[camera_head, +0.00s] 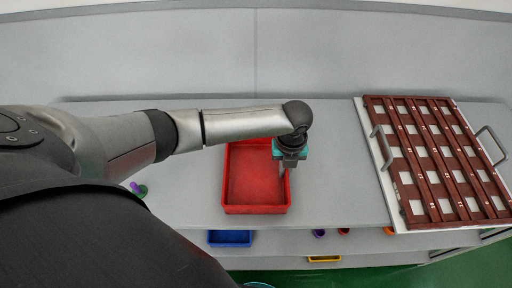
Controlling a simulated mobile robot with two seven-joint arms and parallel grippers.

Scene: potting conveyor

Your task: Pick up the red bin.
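The red bin (256,209) is a shallow open rectangular tray on the grey table top (330,185), near its front edge. It looks empty, and my arm covers its far part. My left arm reaches in from the left across the bin. My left gripper (285,174) points down at the bin's right side wall. Its fingers are small and partly hidden, so I cannot tell whether they are apart or touching the wall. My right gripper is not in the picture.
A dark red grid rack (437,160) on a white tray with metal handles (490,146) stands at the right. A blue bin (230,238) and a yellow bin (324,259) are lower, below the front edge. The table between bin and rack is clear.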

